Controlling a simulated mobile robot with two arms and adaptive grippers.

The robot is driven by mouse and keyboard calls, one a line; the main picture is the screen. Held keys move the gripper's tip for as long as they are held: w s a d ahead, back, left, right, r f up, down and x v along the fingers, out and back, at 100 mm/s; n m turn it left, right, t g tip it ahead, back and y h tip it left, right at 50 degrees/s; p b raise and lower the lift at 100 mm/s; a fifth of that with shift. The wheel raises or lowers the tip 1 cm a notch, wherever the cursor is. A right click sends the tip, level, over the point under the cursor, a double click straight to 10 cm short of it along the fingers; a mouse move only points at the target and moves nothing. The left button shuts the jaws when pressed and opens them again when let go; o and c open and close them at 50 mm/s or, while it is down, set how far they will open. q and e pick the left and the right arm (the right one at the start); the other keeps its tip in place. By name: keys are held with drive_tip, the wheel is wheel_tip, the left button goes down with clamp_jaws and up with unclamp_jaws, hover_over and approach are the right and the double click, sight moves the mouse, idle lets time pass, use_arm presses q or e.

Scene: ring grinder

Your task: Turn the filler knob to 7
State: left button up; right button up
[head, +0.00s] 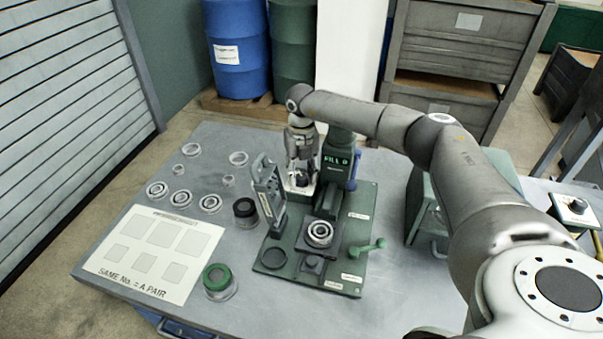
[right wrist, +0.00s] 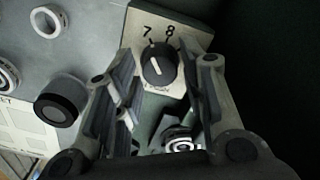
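The filler knob (right wrist: 159,66) is a dark round knob on a pale plate (right wrist: 188,22) marked 7 and 8 in the right wrist view. Its white pointer line leans up and left, roughly towards the 7 side; I cannot tell if it lines up exactly. My right gripper (right wrist: 167,75) is open, with its fingers to the left and right of the knob and no clear contact. In the head view my right gripper (head: 299,178) points down over the plate at the back of the green machine (head: 345,240) and hides most of the knob. My left gripper is not in view.
A green post labelled FILL (head: 337,160) stands close right of my gripper. An upright grey-green bracket (head: 268,190) stands to its left. Several metal rings, a black-topped cup (head: 245,211), a green-topped cup (head: 218,280) and a white sorting sheet (head: 115,278) occupy the table's left side.

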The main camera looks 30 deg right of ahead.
sight(302, 176)
wheel_tip(302, 176, up, 12)
drive_tip(key=shift+f, duration=0.15)
idle(0.6)
